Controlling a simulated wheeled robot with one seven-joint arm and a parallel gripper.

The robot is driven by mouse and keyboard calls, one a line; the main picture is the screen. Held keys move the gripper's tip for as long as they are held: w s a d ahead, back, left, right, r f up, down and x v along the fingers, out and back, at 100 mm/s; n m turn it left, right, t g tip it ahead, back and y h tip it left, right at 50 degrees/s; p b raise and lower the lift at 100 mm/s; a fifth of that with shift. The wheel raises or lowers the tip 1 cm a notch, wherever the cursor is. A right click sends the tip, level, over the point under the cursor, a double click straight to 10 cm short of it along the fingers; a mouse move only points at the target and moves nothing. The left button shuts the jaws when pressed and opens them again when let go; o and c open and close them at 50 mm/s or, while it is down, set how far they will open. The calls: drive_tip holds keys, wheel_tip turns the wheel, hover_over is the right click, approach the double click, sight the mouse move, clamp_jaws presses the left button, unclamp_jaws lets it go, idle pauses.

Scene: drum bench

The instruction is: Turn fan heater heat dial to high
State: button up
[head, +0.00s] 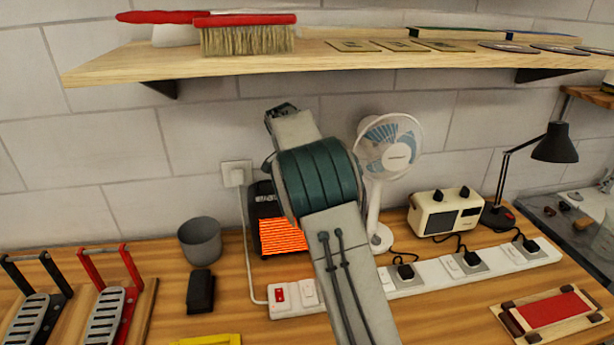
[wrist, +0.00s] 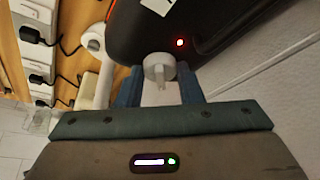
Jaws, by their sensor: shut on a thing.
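The fan heater (head: 283,238) is a dark box with a glowing orange grille, standing at the back of the bench; my arm covers part of it. In the wrist view its black body (wrist: 165,25) fills the top, with a small lit red light (wrist: 180,42). A white dial (wrist: 158,62) sticks out from the heater. My gripper (wrist: 160,84) has its two blue fingers on either side of the dial and is shut on it. The dial's setting marks cannot be read. In the head view the fingers and the dial are hidden.
A white fan (head: 390,150) stands right of the heater. A white power strip (head: 430,272) with plugs runs in front. A grey cup (head: 200,240) and a black block (head: 201,291) are to the left. A wooden shelf (head: 330,62) hangs above. A cream radio (head: 445,212) stands farther right.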

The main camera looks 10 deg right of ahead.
drive_tip(key=m+p, duration=0.1)
drive_tip(key=m+g+p, duration=0.1)
drive_tip(key=m, duration=0.1)
drive_tip(key=shift+w+a+r+m+h, duration=0.2)
drive_tip(key=shift+m+h, duration=0.1)
drive_tip(key=shift+h, duration=0.1)
drive_tip(key=m+g+p, duration=0.1)
drive_tip(key=m, duration=0.1)
drive_tip(key=shift+w+f+m, duration=0.1)
drive_tip(key=shift+m, duration=0.3)
drive_tip(key=m, duration=0.1)
drive_tip(key=m+g, duration=0.1)
drive_tip(key=shift+w+f+m+p, duration=0.1)
drive_tip(key=shift+w+m+p, duration=0.05)
drive_tip(key=shift+m+p, duration=0.15)
drive_tip(key=shift+w+d+m+g, duration=0.1)
drive_tip(key=shift+m+g, duration=0.8)
drive_tip(key=shift+m, duration=1)
drive_tip(key=o, duration=1)
